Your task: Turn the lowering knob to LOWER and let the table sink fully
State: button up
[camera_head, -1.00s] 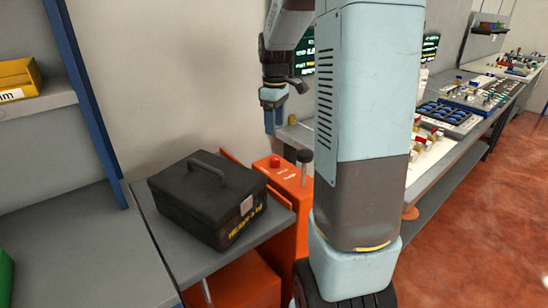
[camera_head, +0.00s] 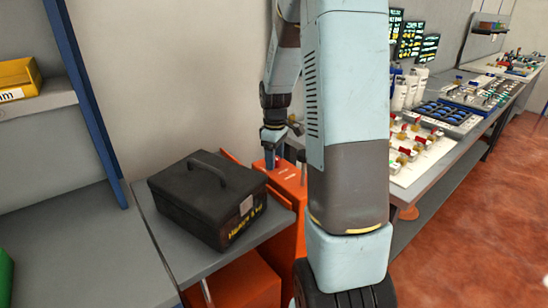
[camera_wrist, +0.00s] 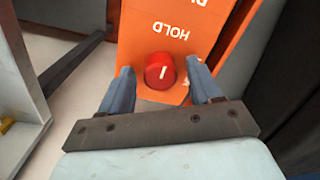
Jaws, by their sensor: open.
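The red knob (camera_wrist: 159,71) sits on an orange panel (camera_wrist: 160,25) in the wrist view. A white line marks its top, and the word HOLD is printed on the panel beyond it. My gripper (camera_wrist: 162,82) is open, with one blue finger on each side of the knob; I cannot tell whether they touch it. In the head view my gripper (camera_head: 272,158) points down over the orange unit (camera_head: 290,184), and its fingers mostly hide the knob. The lift table (camera_head: 195,265) stands beside the unit.
A black case (camera_head: 205,200) with a handle rests on the grey table top, left of the orange unit. A long bench (camera_head: 440,160) with bottles and small parts runs along the right. A shelf (camera_head: 45,100) with a yellow bin stands at the left.

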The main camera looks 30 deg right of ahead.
jog(key=c, duration=1)
jog(key=shift+c, duration=0.2)
